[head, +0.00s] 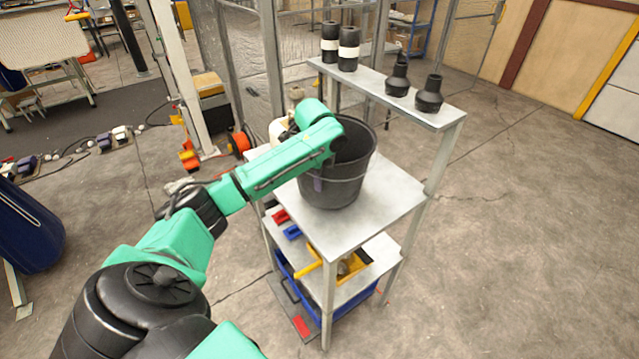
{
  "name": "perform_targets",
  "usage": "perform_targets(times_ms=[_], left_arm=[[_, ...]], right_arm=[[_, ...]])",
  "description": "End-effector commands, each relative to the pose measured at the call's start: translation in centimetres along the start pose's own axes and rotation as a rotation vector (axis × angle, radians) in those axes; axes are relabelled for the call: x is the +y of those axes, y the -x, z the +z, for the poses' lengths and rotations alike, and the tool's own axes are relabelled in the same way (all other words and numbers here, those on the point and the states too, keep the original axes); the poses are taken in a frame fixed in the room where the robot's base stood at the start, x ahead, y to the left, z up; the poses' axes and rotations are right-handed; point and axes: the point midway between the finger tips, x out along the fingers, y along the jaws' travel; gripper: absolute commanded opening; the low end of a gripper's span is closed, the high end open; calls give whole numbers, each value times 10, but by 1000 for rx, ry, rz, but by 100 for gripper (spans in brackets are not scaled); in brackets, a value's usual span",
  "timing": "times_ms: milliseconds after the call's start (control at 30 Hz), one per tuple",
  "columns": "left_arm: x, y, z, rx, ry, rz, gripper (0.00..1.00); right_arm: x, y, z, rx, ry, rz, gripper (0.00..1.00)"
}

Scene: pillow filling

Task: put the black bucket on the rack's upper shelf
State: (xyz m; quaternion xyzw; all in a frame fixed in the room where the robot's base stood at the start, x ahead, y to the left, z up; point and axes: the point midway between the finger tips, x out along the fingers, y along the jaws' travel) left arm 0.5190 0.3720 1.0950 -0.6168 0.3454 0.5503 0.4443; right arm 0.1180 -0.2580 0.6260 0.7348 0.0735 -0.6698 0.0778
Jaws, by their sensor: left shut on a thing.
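The black bucket (335,190) is upright at the main upper shelf (395,205) of the grey rack, over its left-middle part. Its base looks to be on or just above the shelf surface; I cannot tell for sure. My left gripper (318,180) reaches in from the left and is shut on the bucket at its left rim side. The fingers are mostly hidden by my green wrist and the bucket wall. The bucket's inside looks dark, and its far left rim is hidden behind my arm. My right gripper is not in view.
A narrow raised ledge (440,120) at the rack's back holds several black cylinders and nozzles (429,95). A pale container (279,130) stands behind my wrist. The floor to the right is clear.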

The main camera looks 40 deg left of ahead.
Motion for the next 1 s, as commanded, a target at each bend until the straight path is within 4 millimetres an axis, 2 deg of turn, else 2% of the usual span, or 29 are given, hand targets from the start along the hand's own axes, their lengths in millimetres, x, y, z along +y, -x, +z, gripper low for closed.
perform_targets(times_ms=[33,133,400,433,467,500,867,1000], left_arm=[[1,-6,0,0,0,1,0],[3,-18,0,1,0,-2,0],[3,-21,0,1,0,-4,0],[4,-22,0,1,-1,0,23],[4,-22,0,1,-1,0,34],[4,-22,0,1,-1,0,41],[3,-19,0,1,0,-1,41],[3,-3,0,1,0,-5,41]], right_arm=[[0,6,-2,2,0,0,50],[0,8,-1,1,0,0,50],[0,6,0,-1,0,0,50],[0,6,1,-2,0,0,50],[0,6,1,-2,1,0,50],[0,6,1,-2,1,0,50],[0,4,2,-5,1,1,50],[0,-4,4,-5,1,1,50]])
